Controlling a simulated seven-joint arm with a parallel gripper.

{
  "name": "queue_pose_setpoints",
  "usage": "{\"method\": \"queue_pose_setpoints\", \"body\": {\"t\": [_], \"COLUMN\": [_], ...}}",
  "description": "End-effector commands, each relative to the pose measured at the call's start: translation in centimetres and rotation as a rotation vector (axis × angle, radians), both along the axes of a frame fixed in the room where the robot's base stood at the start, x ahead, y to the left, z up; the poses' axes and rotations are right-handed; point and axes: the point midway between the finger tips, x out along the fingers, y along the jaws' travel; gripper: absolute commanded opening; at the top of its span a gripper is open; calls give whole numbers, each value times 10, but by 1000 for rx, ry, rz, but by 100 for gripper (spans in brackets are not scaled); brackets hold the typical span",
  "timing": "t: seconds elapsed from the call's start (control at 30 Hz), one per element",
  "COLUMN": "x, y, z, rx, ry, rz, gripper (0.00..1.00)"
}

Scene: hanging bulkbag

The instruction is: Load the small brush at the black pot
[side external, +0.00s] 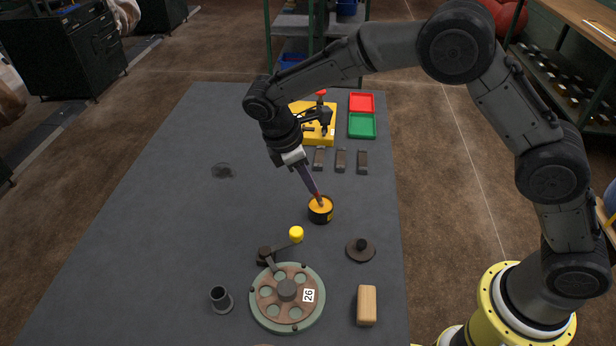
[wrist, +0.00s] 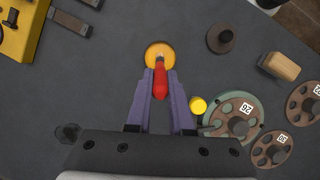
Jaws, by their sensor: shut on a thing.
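The black pot (side external: 327,217) stands upright on the grey mat, filled with orange-yellow material; it also shows at the top middle of the wrist view (wrist: 148,59). My gripper (side external: 311,188) points down at the pot from above. In the wrist view its purple fingers (wrist: 160,84) are shut on the small brush (wrist: 160,82), which has a red handle. The brush's pale tip end (wrist: 158,60) lies over the pot's orange opening. It appears to reach into the pot, but I cannot tell how deep.
A dark knobbed lid (side external: 361,251) lies right of the pot, with a wooden block (side external: 366,305) nearer. A yellow-knobbed lever (side external: 296,235) and green-rimmed wheel (side external: 287,318) stand in front. Grey bars (side external: 341,161) and a yellow fixture (side external: 318,138) are behind. The mat's left is mostly clear.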

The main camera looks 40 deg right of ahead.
Motion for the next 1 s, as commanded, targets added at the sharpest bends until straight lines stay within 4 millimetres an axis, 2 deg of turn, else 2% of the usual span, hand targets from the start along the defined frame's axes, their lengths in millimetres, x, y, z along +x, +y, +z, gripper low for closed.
{"method": "queue_pose_setpoints", "body": {"t": [0.43,1.0], "x": [0,0], "y": [0,0], "z": [1,42], "rx": [0,1], "ry": [1,0], "rz": [0,0], "gripper": [0,0]}}
